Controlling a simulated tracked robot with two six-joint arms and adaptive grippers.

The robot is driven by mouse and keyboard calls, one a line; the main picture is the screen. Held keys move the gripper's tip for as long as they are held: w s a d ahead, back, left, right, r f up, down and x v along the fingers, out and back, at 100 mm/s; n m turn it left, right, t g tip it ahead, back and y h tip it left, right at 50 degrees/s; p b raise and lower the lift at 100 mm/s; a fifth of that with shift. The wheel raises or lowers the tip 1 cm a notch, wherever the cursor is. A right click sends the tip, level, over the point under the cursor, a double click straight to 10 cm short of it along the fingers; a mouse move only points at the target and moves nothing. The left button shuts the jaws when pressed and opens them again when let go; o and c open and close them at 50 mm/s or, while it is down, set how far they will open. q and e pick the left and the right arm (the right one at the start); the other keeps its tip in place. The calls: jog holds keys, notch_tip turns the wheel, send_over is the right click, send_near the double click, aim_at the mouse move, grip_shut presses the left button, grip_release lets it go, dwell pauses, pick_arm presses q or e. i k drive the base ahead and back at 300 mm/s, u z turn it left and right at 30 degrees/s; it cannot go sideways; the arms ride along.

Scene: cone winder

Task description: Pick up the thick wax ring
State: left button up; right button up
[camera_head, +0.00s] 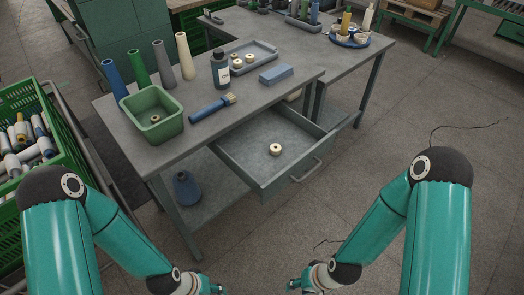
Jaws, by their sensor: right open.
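A cream wax ring (275,149) lies in the open drawer of the grey workbench. Another ring (155,118) lies in the green bin. Several similar cream rings (249,57) sit in the grey tray on the bench. I cannot tell from this view which ring is the thick one. My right gripper (293,286) is low at the bottom edge, in front of the drawer and apart from all rings; it is open and partly cut off. My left gripper (218,290) is also at the bottom edge, mostly cut off, so its jaws are unclear.
The drawer (245,153) sticks out of the bench (190,142). On the bench are several coloured cones (138,68), a dark bottle (220,69), a brush (212,107) and a blue block (276,75). A green crate (22,95) of bobbins stands left. Floor before the drawer is clear.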

aim_at(275, 149)
jog(key=z, duration=1.2)
jog(key=i, duration=0.1)
jog(key=u, duration=2.35)
jog(key=i, duration=0.2)
jog(key=u, duration=1.75)
jog(key=k, duration=2.1)
jog(key=z, duration=1.2)
jog(key=i, duration=1.05)
jog(key=u, duration=0.05)
